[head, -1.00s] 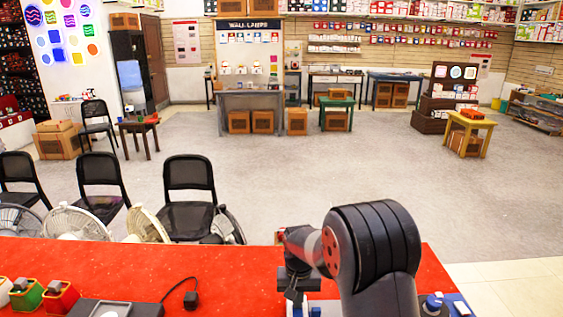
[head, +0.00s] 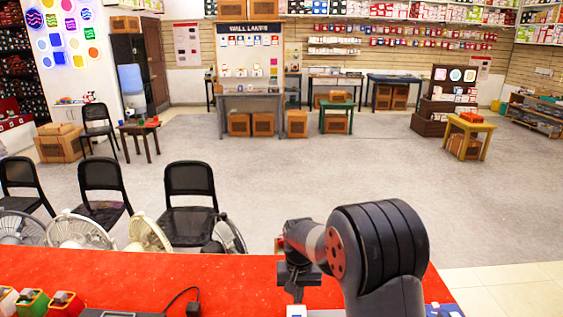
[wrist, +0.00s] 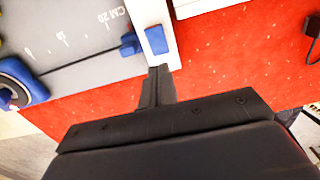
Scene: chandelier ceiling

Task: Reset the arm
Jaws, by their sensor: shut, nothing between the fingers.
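My gripper (wrist: 158,75) shows in the wrist view as dark fingers closed together with nothing between them. It is above the red counter (wrist: 95,105), and its tips appear close to a white bar with blue parts (wrist: 156,40); I cannot tell if they touch. In the head view my arm rises at the lower right over the red counter (head: 120,275). The fingers are hard to make out there.
A grey board with CM markings (wrist: 75,35) and a blue round part (wrist: 20,80) lie beside the gripper. A black plug (head: 193,308), red and green containers (head: 50,303) are on the left. Black chairs (head: 190,182) and fans (head: 80,232) stand beyond the counter.

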